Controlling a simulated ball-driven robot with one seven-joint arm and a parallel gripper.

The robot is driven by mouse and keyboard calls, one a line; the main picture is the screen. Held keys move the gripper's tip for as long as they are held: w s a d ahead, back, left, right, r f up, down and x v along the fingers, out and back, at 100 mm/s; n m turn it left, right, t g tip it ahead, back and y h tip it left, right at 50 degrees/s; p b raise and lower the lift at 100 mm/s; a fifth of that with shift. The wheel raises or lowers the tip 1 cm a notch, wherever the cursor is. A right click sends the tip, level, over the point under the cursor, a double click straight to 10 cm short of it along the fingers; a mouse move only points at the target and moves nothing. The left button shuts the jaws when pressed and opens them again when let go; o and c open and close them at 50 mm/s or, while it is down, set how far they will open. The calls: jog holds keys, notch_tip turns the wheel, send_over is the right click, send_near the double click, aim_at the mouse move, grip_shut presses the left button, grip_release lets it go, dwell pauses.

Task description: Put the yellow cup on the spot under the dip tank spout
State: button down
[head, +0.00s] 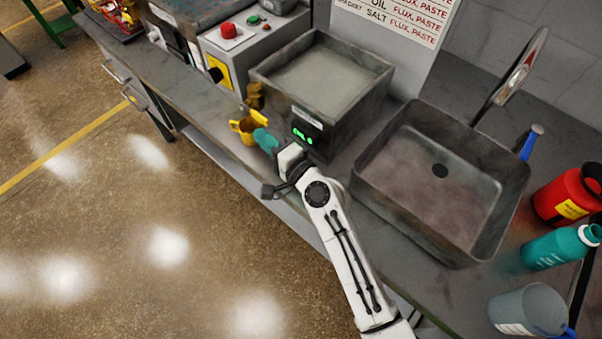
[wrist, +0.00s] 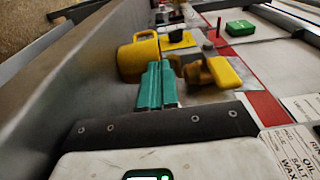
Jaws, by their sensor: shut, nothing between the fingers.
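The yellow cup (head: 243,130) stands upright near the bench's front edge, its handle toward the left. It also shows in the wrist view (wrist: 138,57). The dip tank (head: 341,119) is a grey box with a green display, behind my gripper. Its brass-yellow spout (head: 255,96) sticks out at the left, just above and behind the cup; it shows to the right of the cup in the wrist view (wrist: 214,72). My gripper (head: 265,139) has teal fingers, shut and empty, close beside the cup; I cannot tell whether they touch it. I cannot make out the spot under the spout.
A grey sink (head: 437,172) is right of the tank. A control box (head: 240,47) with a red button stands beyond the tank. The bench edge runs close to the cup.

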jog(key=shift+w+a, duration=0.15)
jog(key=shift+a, duration=0.1)
jog(key=b+v, duration=0.1)
jog(key=v, duration=0.8)
jog(key=shift+d+f+b, duration=0.1)
jog(key=shift+d+b, duration=0.1)
jog(key=shift+b, duration=0.1)
jog(key=shift+v, duration=0.8)
jog(key=shift+a, duration=0.1)
